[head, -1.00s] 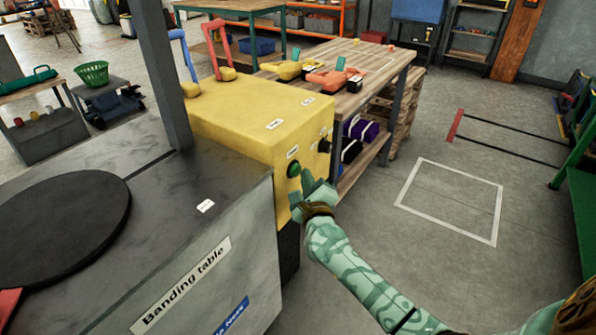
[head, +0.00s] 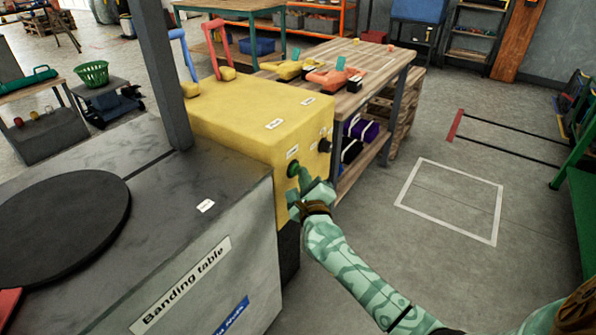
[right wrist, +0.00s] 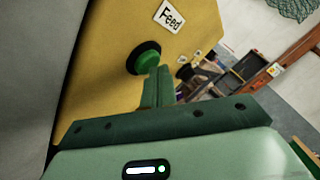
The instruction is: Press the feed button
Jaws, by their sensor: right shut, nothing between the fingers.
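The green feed button (head: 293,168) sits on the side face of the yellow machine box (head: 240,115), partly behind my gripper. In the right wrist view the button (right wrist: 145,58) has a dark surround, and a white "Feed" label (right wrist: 169,15) is above it. My right gripper (head: 304,180) is shut and empty, with its fingertips right at the button. In the right wrist view its closed fingers (right wrist: 158,85) overlap the button's lower right edge; I cannot tell whether they touch it. My left gripper is not in view.
A dark knob (head: 324,146) is on the same yellow face, beyond the button. The grey banding table (head: 200,255) with a black disc (head: 65,210) stands at left. A wooden workbench (head: 385,72) is behind. Open floor lies to the right.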

